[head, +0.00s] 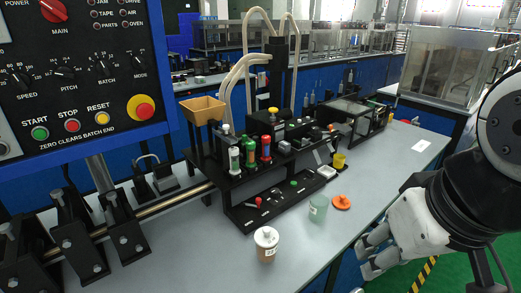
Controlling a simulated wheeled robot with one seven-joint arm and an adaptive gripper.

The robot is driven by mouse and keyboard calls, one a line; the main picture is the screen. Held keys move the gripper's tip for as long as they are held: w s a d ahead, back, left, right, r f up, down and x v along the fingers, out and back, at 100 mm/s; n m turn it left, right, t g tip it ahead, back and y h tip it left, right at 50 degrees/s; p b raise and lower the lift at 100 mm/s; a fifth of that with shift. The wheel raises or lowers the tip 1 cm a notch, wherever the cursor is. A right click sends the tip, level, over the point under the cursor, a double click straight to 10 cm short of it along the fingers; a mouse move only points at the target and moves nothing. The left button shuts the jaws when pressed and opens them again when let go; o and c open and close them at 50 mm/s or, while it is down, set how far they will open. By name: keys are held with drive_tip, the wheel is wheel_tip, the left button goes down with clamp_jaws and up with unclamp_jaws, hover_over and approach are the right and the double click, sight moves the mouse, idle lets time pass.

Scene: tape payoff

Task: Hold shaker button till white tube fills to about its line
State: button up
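A white tube (234,163) stands upright at the left of the black rack, beside a green tube (250,153) and a red tube (266,149). A tan hopper (203,108) sits above and left of them. The fill level and line on the white tube are too small to make out. I cannot tell which control is the shaker button; a small red knob or button (258,201) and a green one (293,183) are on the black base (240,214). My gripper (364,254) is at the lower right, past the bench's front edge, open and empty, apart from the rack.
A white-capped jar (266,246), a pale green cup (318,208) and an orange lid-like piece (341,202) stand on the bench between my gripper and the rack. A yellow cup (339,160) is behind. A control panel (75,70) fills the upper left.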

clamp_jaws()
idle(1.2)
